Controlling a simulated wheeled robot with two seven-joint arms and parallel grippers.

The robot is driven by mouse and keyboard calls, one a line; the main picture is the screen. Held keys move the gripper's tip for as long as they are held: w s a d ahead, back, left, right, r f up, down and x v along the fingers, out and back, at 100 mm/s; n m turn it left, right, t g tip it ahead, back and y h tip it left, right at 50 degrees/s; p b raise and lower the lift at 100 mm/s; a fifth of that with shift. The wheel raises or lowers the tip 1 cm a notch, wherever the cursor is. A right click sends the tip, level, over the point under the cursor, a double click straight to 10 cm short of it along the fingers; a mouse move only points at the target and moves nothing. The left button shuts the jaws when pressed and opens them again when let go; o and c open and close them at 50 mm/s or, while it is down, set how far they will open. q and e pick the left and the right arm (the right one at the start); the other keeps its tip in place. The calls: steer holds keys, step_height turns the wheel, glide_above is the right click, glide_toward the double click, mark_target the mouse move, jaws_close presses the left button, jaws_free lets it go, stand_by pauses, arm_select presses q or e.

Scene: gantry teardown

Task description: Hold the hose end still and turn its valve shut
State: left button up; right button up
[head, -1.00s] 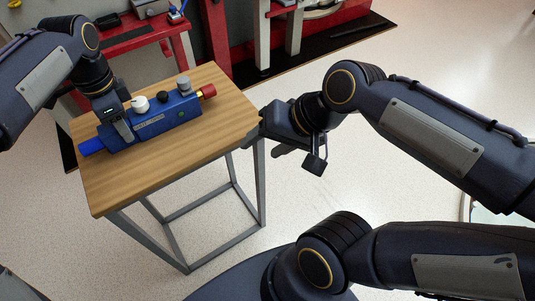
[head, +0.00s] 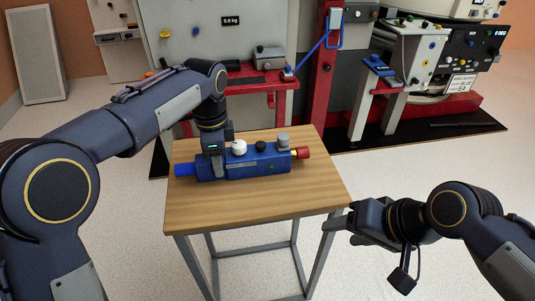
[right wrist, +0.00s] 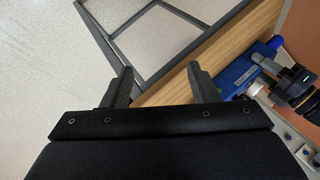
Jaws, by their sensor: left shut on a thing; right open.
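A blue block-shaped hose end (head: 245,165) lies on a small wooden-topped table (head: 265,208). A blue hose stub (head: 184,170) is at its left end and a red tip (head: 302,152) at its right. A white knob (head: 239,147), a black knob (head: 261,146) and a grey knob (head: 283,140) stand on top; I cannot tell which is the valve. My left gripper (head: 216,170) is shut on the blue body near its left end. My right gripper (head: 348,230) is open and empty, off the table's right front corner. The blue body (right wrist: 238,75) also shows in the right wrist view.
Behind the table are a red bench (head: 262,85) and a red post (head: 326,80). A white panel with controls (head: 410,55) stands at the back right on a black floor mat (head: 455,128). The tabletop in front of the blue body is bare. Open floor lies to the right.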

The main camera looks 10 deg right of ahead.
steer(key=w+a+r+m+g+y, duration=0.2)
steer(key=w+r+m, duration=0.55)
steer(key=w, duration=0.35)
steer(key=m+g+y, duration=0.2)
steer(key=m, duration=0.5)
glide_toward(239, 144)
steer(key=x, duration=0.8)
steer(key=shift+w+a+f, duration=0.1)
steer(key=shift+a+f, duration=0.1)
steer(key=shift+f, duration=0.05)
steer(key=c, duration=1)
